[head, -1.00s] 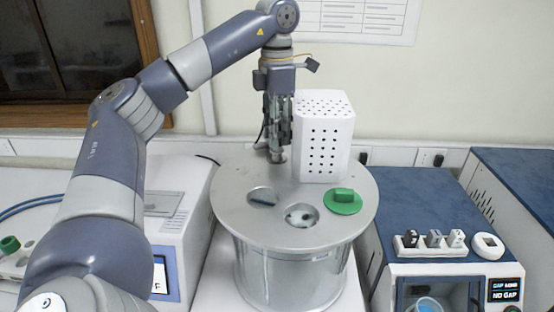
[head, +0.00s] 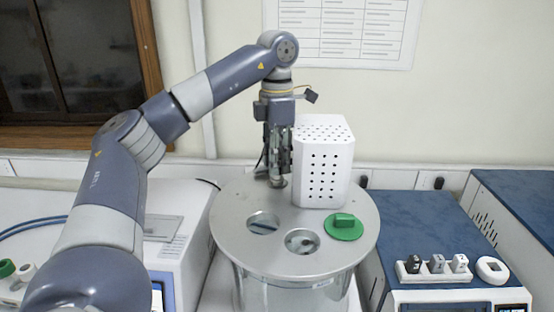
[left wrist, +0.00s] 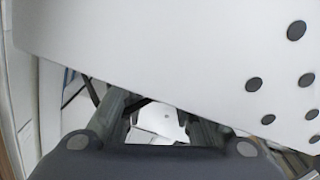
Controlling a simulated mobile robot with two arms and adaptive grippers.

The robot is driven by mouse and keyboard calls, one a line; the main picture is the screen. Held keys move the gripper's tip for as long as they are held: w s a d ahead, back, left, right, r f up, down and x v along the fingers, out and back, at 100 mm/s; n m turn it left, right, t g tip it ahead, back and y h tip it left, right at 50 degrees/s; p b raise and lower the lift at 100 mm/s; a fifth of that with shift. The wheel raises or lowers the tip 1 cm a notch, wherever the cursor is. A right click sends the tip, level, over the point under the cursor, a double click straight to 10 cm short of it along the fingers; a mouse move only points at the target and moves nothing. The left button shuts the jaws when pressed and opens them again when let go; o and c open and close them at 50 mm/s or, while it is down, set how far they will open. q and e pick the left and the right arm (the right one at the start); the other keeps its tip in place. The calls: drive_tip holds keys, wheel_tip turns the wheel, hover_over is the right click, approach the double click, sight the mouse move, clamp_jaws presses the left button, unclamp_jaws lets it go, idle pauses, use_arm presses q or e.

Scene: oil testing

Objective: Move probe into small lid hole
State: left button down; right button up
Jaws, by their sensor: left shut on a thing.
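My left gripper (head: 276,174) points straight down at the back of the round metal lid (head: 237,243), close beside the white perforated box (head: 323,170). It is shut on the probe (head: 278,183), of which only a short grey metal end shows under the fingers, at the lid surface. I cannot tell how deep it sits; the small lid hole is hidden there. In the left wrist view the fingers (left wrist: 157,110) show partly, with the white box (left wrist: 180,55) filling much of the picture. My right gripper is not in view.
Two larger round openings (head: 263,223) (head: 302,242) and a green plug (head: 343,227) are at the front of the lid on the glass vessel. A blue-topped instrument (head: 420,220) stands right, a white device (head: 178,235) left. The white box closely limits room to the gripper's right.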

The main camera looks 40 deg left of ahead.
use_arm(q)
drive_tip(key=shift+p, duration=0.4)
idle(0.7)
drive_tip(key=shift+f, duration=0.35)
idle(0.4)
drive_tip(key=shift+r, duration=0.15)
drive_tip(key=shift+r+p, duration=0.6)
drive_tip(key=shift+r, duration=0.1)
idle(0.7)
drive_tip(key=shift+f+b, duration=0.35)
drive_tip(key=shift+f, duration=0.5)
idle(0.3)
drive_tip(key=shift+r+p, duration=0.25)
drive_tip(key=shift+p, duration=0.05)
drive_tip(key=shift+r+p, duration=0.55)
drive_tip(key=shift+r, duration=0.05)
idle(0.7)
